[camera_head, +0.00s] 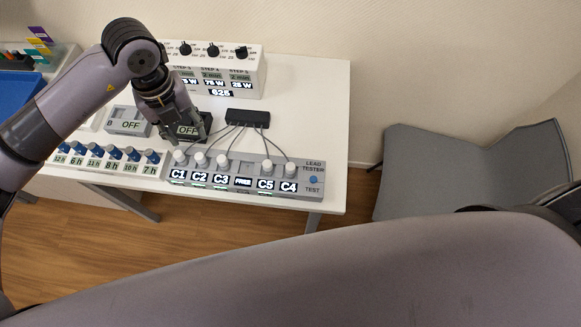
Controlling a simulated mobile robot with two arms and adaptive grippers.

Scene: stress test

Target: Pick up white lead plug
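The white lead plugs stand upright in the grey lead tester (240,185) on the white table, each with a dark cable. They sit above the labels C1 (179,157), C2 (200,159), C3 (222,161), C5 (266,167) and C4 (291,169). The slot marked FREE has no plug. My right gripper is out of view.
A black hub (248,117) gathers the plug cables behind the tester. A white STEP panel (232,72) stands at the back. A row of blue-knob timers (112,160) lies left of the tester. A grey chair (455,170) stands right of the table. My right arm crosses the foreground.

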